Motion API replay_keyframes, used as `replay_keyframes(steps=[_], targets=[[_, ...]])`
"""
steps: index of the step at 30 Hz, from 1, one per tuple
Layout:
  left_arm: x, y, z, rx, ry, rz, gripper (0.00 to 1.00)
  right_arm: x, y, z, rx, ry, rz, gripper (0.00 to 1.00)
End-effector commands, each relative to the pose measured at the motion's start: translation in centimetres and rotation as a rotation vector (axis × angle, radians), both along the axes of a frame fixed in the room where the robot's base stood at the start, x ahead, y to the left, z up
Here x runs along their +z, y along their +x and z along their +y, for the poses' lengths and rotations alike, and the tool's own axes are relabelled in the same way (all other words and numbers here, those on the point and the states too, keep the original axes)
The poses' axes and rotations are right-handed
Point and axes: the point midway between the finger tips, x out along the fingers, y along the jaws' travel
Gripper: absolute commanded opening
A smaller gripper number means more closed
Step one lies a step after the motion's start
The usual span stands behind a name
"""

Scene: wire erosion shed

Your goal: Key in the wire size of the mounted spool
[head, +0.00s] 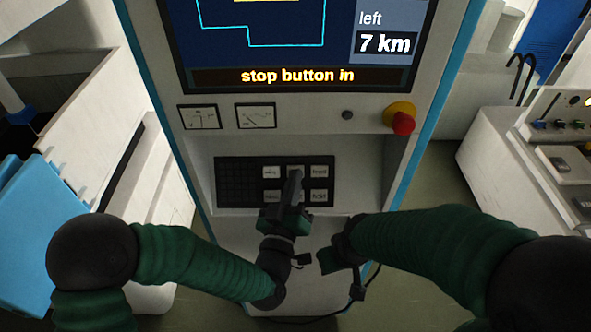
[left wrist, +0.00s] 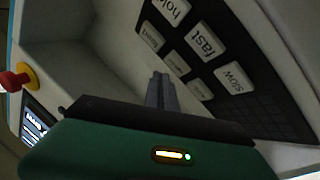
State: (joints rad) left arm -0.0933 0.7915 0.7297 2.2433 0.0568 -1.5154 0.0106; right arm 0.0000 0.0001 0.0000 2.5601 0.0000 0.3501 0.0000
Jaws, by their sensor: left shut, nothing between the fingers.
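The keypad (head: 237,182) is a dark panel on the console front, with two rows of pale labelled keys at its right and a dark grid at its left. My left gripper (head: 297,172) is shut and empty, in front of the key columns. In the left wrist view its closed fingers (left wrist: 160,78) point at the panel; contact cannot be told. That view shows the hold key (left wrist: 175,10), fast key (left wrist: 207,42) and slow key (left wrist: 235,77). My right gripper (head: 335,258) is low in front of the console; its fingers are unclear. I see no spool.
Above the keypad are two gauges (head: 200,117), a red stop button (head: 403,123) on yellow, and a screen (head: 300,40) reading "stop button in" and "left 7 km". A blue bin (head: 35,225) stands left; a white machine with knobs (head: 540,150) stands right.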

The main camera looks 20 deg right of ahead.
Motion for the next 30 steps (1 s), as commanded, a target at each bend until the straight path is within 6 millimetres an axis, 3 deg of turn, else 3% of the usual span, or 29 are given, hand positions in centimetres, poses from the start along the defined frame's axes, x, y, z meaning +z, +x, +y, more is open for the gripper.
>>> replay_keyframes(steps=[12,30], targets=[[2.5,-3.2,0.8,-0.003,0.002,0.000,0.00,1.9,0.0,0.0,0.000,0.000,0.000,0.36],[2.5,-3.3,0.9,-0.001,0.000,0.000,0.00,1.8,0.0,0.0,0.000,0.000,0.000,0.36]])
